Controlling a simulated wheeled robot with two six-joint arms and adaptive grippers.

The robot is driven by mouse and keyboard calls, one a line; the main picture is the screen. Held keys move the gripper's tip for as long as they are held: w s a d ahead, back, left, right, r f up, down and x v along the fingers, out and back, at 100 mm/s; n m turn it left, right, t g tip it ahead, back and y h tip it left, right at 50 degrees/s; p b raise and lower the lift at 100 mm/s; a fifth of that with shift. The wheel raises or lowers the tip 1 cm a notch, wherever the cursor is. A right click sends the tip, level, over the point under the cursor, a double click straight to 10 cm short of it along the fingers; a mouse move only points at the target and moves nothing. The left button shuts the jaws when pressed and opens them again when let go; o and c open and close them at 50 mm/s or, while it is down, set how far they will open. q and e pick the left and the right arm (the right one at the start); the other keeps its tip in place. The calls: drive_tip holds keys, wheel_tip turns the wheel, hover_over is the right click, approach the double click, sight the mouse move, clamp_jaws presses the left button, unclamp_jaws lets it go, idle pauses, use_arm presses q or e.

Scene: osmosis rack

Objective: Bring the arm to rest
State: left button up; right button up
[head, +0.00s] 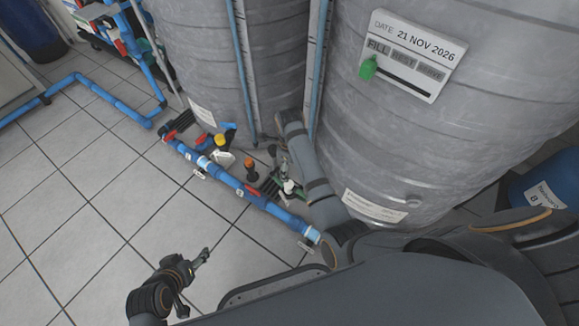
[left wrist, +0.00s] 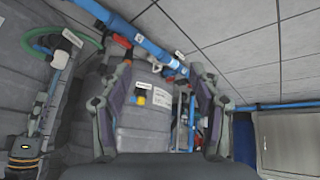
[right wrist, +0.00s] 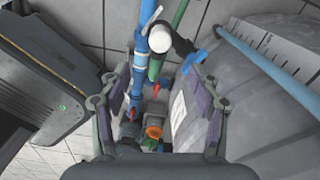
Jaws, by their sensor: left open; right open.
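My left gripper (head: 204,256) is at the lower left of the head view, apart from the blue pipe run. In the left wrist view its two fingers (left wrist: 160,68) stand wide apart with nothing between them. My right arm reaches forward between the two grey tanks, and its gripper (head: 284,170) hangs over the pipes and valves, partly hidden by the arm. In the right wrist view its fingers (right wrist: 157,82) are spread and hold nothing. Behind them show an orange-capped valve (right wrist: 154,132) and a white-capped pipe (right wrist: 160,38); I cannot tell whether they touch.
A left tank (head: 190,60) and a right tank (head: 400,140) with a date sign (head: 412,55) and green marker (head: 368,68) flank my right arm. A blue pipe (head: 232,182) with several valves runs along the floor. The tiled floor (head: 90,200) at left is clear.

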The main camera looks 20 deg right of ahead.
idle(0.4)
drive_tip(key=s+d+f+n+t, duration=0.35)
drive_tip(key=s+f+n, duration=0.25)
drive_tip(key=s+n, duration=0.6)
use_arm(q)
drive_tip(key=s+a+g+y+p, duration=0.1)
drive_tip(key=s+a+p, duration=0.3)
drive_tip(key=s+p, duration=0.6)
drive_tip(key=s+a+f+g+y+p, duration=0.1)
drive_tip(key=s+a+g+p, duration=0.3)
drive_tip(key=s+p, duration=0.7)
drive_tip(key=p, duration=1.2)
drive_tip(key=shift+s+p, duration=0.15)
drive_tip(key=shift+p, duration=0.2)
use_arm(e)
drive_tip(key=s+d+r+n, duration=0.1)
drive_tip(key=s+d+n, duration=0.2)
drive_tip(key=s, duration=0.6)
drive_tip(key=s+d+r+n+g, duration=0.1)
drive_tip(key=s+d+n, duration=0.2)
drive_tip(key=s+n, duration=0.3)
drive_tip(key=s+d+r+n+g, duration=0.1)
drive_tip(key=s+n, duration=0.4)
drive_tip(key=s, duration=0.8)
drive_tip(key=d+r, duration=0.1)
drive_tip(key=d, duration=0.1)
drive_tip(key=shift+s+d+n+h, duration=0.15)
drive_tip(key=shift+d+n+h, duration=0.15)
drive_tip(key=shift+h, duration=0.1)
